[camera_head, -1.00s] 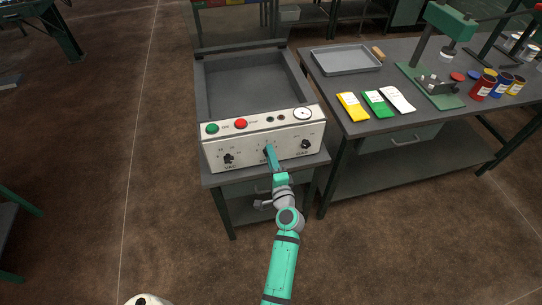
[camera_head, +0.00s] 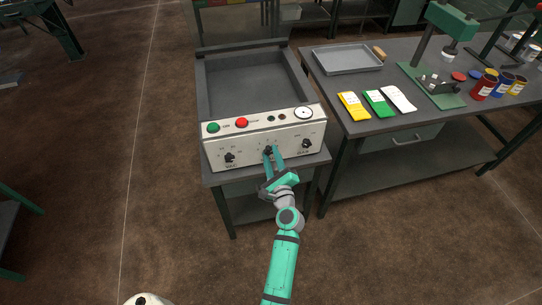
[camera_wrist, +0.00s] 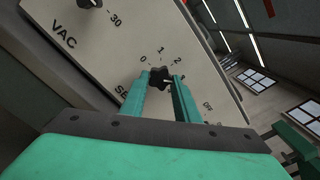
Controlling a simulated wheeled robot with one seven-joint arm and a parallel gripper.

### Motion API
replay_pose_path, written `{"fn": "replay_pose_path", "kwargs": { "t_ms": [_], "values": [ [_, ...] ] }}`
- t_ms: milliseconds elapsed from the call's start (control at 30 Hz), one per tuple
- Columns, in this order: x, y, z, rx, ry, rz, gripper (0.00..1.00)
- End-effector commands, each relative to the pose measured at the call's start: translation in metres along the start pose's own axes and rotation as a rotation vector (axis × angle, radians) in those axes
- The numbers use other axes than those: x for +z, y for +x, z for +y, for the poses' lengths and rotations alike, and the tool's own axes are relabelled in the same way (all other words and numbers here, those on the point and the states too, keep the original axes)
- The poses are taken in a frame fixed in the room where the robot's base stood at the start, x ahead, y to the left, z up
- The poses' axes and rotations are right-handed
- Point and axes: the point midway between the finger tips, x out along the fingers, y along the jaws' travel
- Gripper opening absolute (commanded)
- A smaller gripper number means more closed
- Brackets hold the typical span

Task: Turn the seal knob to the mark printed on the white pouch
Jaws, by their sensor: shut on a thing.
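The seal knob (camera_wrist: 159,75) is a small black lobed knob on the machine's cream front panel (camera_wrist: 130,42). The wrist view shows 0, 1 and 2 on the scale around it, and part of a label starting "SE". My gripper (camera_wrist: 160,88) has a finger on each side of the knob and is shut on it. The fingers also show at the middle knob in the head view (camera_head: 272,155). A small pale mark shows on the knob's lower right, but I cannot tell its exact setting. The white pouch (camera_head: 398,99) lies on the right bench; its printing is too small to read.
A VAC knob (camera_head: 229,157) is left of the seal knob and another black knob (camera_head: 305,143) is right. Green (camera_head: 213,128) and red (camera_head: 241,123) buttons and a round gauge (camera_head: 303,113) sit above. Yellow (camera_head: 353,106) and green (camera_head: 378,103) pouches lie beside the white one.

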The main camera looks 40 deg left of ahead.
Motion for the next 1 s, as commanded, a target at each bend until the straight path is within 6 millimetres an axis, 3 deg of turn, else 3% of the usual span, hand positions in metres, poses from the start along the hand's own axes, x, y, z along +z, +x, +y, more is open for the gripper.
{"fn": "replay_pose_path", "kwargs": {
  "t_ms": [667,700,733,1000],
  "values": [
    [-0.0016,-0.0002,0.0004,0.0,0.058,0.003,0.06],
    [-0.0012,0.0002,0.0009,0.0,0.058,0.003,0.38],
    [-0.0007,0.0004,0.0013,0.001,0.058,0.002,0.45],
    [0.0022,0.0013,0.0033,0.004,0.058,-0.003,0.47]
  ]
}}
